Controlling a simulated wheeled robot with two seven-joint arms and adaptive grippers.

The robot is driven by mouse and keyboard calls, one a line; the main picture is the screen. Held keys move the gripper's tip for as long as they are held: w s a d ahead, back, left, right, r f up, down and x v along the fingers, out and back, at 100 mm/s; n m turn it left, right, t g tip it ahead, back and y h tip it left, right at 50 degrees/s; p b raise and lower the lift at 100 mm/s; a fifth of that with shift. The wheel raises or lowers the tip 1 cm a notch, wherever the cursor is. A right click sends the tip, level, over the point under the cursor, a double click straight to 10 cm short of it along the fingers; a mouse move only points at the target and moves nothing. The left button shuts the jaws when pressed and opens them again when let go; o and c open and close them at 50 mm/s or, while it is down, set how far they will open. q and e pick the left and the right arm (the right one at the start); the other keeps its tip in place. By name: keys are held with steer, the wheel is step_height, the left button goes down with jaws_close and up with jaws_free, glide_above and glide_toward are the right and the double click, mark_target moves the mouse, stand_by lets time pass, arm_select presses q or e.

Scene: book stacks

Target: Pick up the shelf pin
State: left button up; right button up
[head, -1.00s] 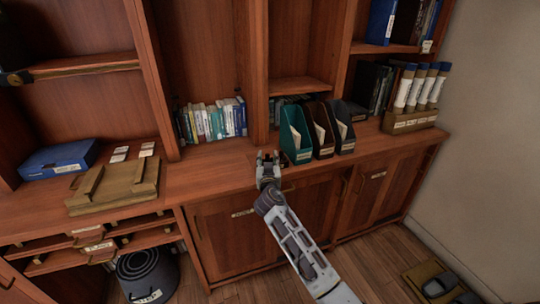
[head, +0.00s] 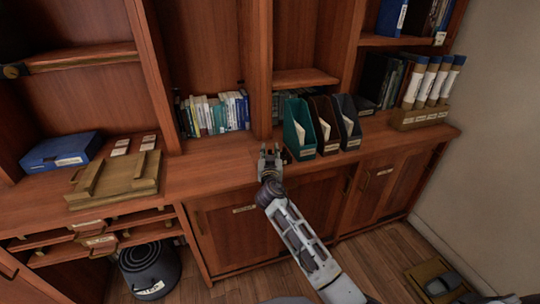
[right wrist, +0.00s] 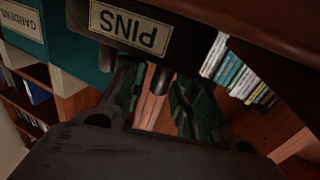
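My right gripper (head: 270,156) is over the front of the wooden counter (head: 215,165), left of the teal file holder. In the right wrist view its two dark fingers with greenish pads (right wrist: 160,95) are spread apart, with bare wood showing between them. A dark box with an upside-down "PINS" label (right wrist: 130,27) is just past the fingertips. A small dark rounded piece (right wrist: 160,82) shows below this box, between the fingertips; I cannot tell whether it is the shelf pin. I make out no shelf pin for certain. My left gripper is not in view.
Beside the gripper stand the teal file holder (head: 299,130), a brown one (head: 325,125) and a grey one (head: 346,122). Small books (head: 215,114) stand in the niche behind. A wooden tray (head: 115,180) and a blue box (head: 62,152) are at left.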

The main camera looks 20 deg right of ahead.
mark_target(270, 150)
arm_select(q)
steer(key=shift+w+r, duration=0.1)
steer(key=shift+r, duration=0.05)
arm_select(e)
jaws_close()
steer(key=shift+r, duration=0.8)
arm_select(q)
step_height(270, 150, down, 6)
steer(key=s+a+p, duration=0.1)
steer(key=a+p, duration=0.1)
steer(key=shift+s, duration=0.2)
arm_select(e)
steer(key=shift+r, duration=4.2)
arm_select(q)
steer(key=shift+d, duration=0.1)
